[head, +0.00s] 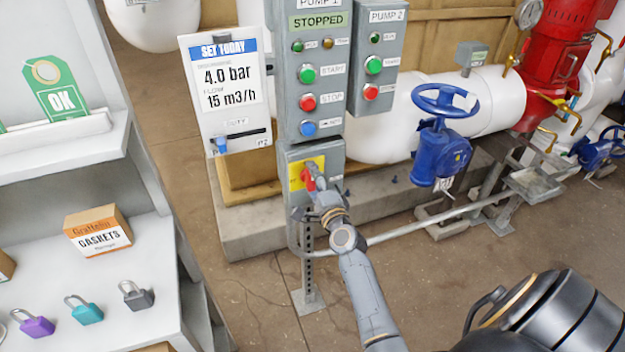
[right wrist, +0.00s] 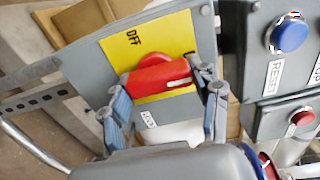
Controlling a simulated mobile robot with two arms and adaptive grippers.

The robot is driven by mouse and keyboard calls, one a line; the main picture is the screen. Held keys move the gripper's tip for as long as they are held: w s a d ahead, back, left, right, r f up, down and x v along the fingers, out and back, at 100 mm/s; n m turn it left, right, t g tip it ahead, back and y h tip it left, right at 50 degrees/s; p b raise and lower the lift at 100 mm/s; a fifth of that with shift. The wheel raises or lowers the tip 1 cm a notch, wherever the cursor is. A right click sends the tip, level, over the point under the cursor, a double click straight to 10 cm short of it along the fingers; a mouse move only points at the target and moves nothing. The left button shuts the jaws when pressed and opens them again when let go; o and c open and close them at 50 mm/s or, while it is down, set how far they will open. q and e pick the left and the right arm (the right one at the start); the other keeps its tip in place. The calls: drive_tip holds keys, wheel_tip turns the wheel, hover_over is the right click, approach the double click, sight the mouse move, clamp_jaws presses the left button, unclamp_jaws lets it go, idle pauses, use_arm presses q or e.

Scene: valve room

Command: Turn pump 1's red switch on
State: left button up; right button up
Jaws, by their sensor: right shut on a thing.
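The red switch (head: 308,180) sits on a yellow plate (head: 294,172) on the small grey box below pump 1's panel (head: 313,75), which reads STOPPED. In the right wrist view the red switch (right wrist: 160,78) is a bar handle with a white line near one end. The word OFF shows on the yellow plate (right wrist: 180,35), above and left of the handle. My right gripper (head: 317,190) is at the switch; its two fingers (right wrist: 165,100) are shut on the handle, one at each end. The rest of the plate's lettering is hidden. My left gripper is not in view.
The pump 2 panel (head: 379,55) stands right of pump 1's. A blue handwheel valve (head: 442,143) is right of the switch box. A SET TODAY board (head: 224,85) hangs left. A shelf with padlocks and a gasket box (head: 98,230) is at the left.

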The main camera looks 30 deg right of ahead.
drive_tip(key=o, duration=1.2)
drive_tip(key=shift+c, duration=0.2)
drive_tip(key=v, duration=1.2)
drive_tip(key=shift+f, duration=0.1)
drive_tip(key=s+a+f+n+g+y, duration=0.2)
drive_tip(key=s+a+f+n+g, duration=0.15)
drive_tip(key=f, duration=0.85)
drive_tip(key=s+a+f+n+g+y, duration=0.15)
drive_tip(key=s+a+f+n, duration=0.3)
drive_tip(key=f, duration=0.65)
drive_tip(key=s+a+f+n+g+y, duration=0.1)
drive_tip(key=s+a+f+n+g, duration=0.25)
drive_tip(key=f, duration=0.85)
drive_tip(key=s+f+n+g, duration=0.2)
drive_tip(key=s+f+n, duration=0.2)
drive_tip(key=s, duration=0.6)
drive_tip(key=s+f+n+g, duration=0.3)
drive_tip(key=s+f, duration=0.4)
drive_tip(key=s, duration=0.3)
drive_tip(key=s+f+n+g, duration=0.3)
drive_tip(key=s+f+n, duration=0.2)
drive_tip(key=s, duration=0.5)
drive_tip(key=shift+a+f, duration=0.25)
drive_tip(key=shift+f, duration=0.15)
